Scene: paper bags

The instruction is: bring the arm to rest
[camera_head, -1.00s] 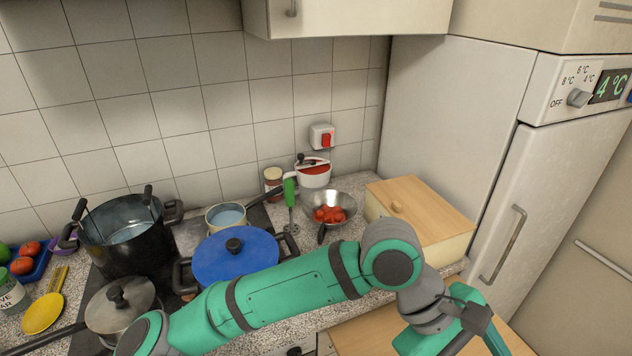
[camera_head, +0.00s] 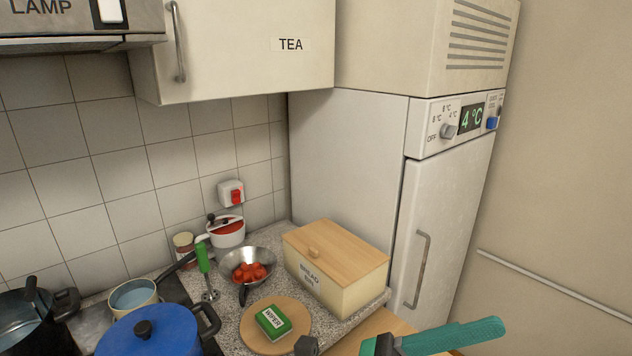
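A bread box (camera_head: 345,283) stands by the fridge (camera_head: 445,220). A blue-lidded pot (camera_head: 150,335) stands bottom left.

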